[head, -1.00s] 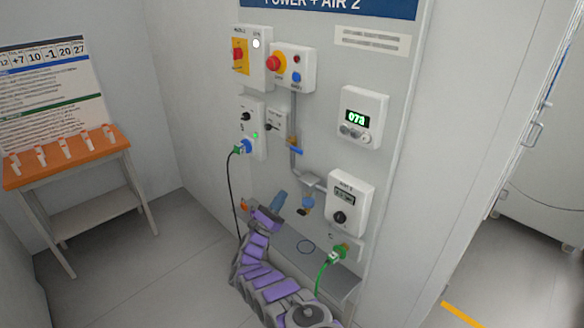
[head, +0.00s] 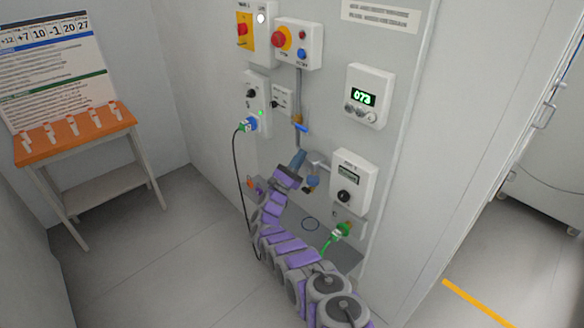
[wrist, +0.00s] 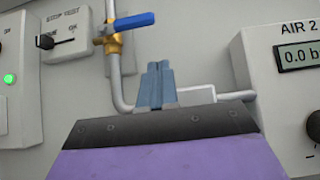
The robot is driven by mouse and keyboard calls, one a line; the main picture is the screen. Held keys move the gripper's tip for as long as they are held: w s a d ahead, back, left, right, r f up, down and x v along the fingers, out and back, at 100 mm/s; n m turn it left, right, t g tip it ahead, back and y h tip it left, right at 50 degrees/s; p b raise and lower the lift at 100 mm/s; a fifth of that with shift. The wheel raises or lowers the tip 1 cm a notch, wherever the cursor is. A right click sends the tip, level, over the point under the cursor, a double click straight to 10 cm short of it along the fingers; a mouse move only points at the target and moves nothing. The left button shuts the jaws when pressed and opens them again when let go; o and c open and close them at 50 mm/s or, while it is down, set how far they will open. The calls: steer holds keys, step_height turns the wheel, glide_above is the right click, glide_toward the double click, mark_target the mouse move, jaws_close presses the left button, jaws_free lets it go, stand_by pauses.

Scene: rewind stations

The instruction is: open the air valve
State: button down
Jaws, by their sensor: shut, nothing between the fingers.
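The air valve has a brass body (wrist: 115,43) on a grey vertical pipe and a blue lever (wrist: 126,24) that lies crosswise to the pipe, pointing right. In the head view the blue lever (head: 302,128) shows on the wall panel below the red and blue buttons. My gripper (head: 299,156) is just below the valve, its fingers pointing up. In the wrist view the blue-grey fingers (wrist: 155,80) are together and empty, below and right of the lever, apart from it. The AIR 2 gauge box (head: 352,181) reads 0.0 in the wrist view (wrist: 297,54).
A socket box (head: 255,100) with a green-lit lamp and a stop test switch (head: 283,100) are left of the pipe. A display box (head: 366,96) reads 073. A shelf (head: 337,253) and green plug (head: 341,232) are low on the panel. An orange-topped table (head: 75,133) stands left.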

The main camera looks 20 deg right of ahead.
mark_target(299, 127)
steer(key=x, duration=0.2)
steer(key=shift+d+r, duration=0.15)
steer(key=shift+r, duration=0.15)
steer(key=shift+a+r, duration=0.15)
steer(key=shift+r, duration=0.7)
steer(key=shift+a+r, duration=0.1)
steer(key=shift+r, duration=0.75)
steer(key=shift+d+r+n+t+p, duration=0.1)
steer(key=shift+d+n+t+p, duration=0.1)
steer(key=shift+n+t+p, duration=0.25)
